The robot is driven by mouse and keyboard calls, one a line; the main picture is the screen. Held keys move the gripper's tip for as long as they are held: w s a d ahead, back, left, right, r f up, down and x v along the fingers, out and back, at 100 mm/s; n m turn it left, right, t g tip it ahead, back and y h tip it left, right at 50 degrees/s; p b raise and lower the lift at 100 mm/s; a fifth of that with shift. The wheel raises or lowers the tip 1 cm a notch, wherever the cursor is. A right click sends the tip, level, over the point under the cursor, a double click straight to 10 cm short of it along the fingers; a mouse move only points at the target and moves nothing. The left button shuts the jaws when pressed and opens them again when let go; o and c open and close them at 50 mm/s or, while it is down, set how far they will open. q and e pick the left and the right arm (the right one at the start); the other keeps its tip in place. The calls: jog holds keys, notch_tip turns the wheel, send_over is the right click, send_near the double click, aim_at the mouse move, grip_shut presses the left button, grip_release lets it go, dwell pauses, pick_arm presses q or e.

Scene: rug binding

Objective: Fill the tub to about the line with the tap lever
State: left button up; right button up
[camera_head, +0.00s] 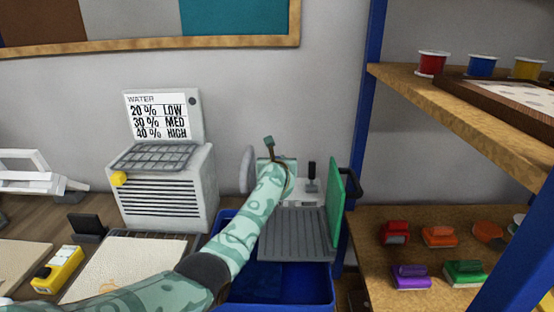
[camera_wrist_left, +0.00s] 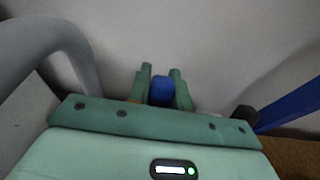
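The blue tub (camera_head: 318,288) stands at the lower middle of the head view, partly covered by my left arm and a grey ribbed tray (camera_head: 300,232). No fill line or water level can be made out in it. My left gripper (camera_head: 268,146) is above and behind the tub, by the wall. In the left wrist view its fingers (camera_wrist_left: 160,84) sit on either side of a blue knob (camera_wrist_left: 161,91), seemingly touching it; it looks like the tap lever's end. A grey curved pipe (camera_wrist_left: 62,42), probably the spout, is at the left there. My right gripper is not in view.
A white ribbed machine (camera_head: 165,190) with a water chart (camera_head: 162,117) stands left of the tub. A green panel (camera_head: 337,195) and a blue post (camera_head: 366,120) are close on the right. Shelves (camera_head: 450,100) with coloured items lie beyond.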

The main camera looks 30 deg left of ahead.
pick_arm(q)
jog(key=o, duration=0.4)
jog(key=shift+f, duration=0.1)
jog(key=shift+c, duration=0.2)
jog(key=shift+s, duration=0.1)
jog(key=p+v, duration=0.1)
jog(key=v, duration=0.1)
jog(key=p+v, duration=0.3)
jog(key=v, duration=0.2)
jog(key=shift+r, duration=0.35)
jog(key=p+v, duration=0.2)
jog(key=v, duration=0.7)
jog(key=shift+f, duration=0.35)
